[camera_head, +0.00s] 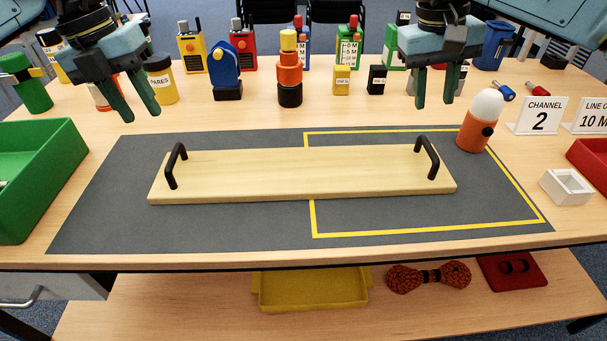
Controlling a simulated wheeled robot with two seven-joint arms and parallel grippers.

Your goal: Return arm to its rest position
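My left gripper (134,109) hangs above the table at the upper left. Its two green fingers point down, stand apart and hold nothing. My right gripper (434,100) hangs at the upper right, also with its fingers apart and nothing between them. A wooden board (300,172) with a black handle at each end lies on the grey mat (110,220). Both grippers are clear of the board and its handles. An orange cylinder with a white dome (474,135) stands on the mat's right side, to the right of my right gripper.
Radios, bottles and small boxes line the back of the table (230,120). A green bin (40,180) stands at left. Signs (540,116) and a white box (565,187) are at right. A lower shelf holds a yellow tray (312,290) and a rope bundle (428,277).

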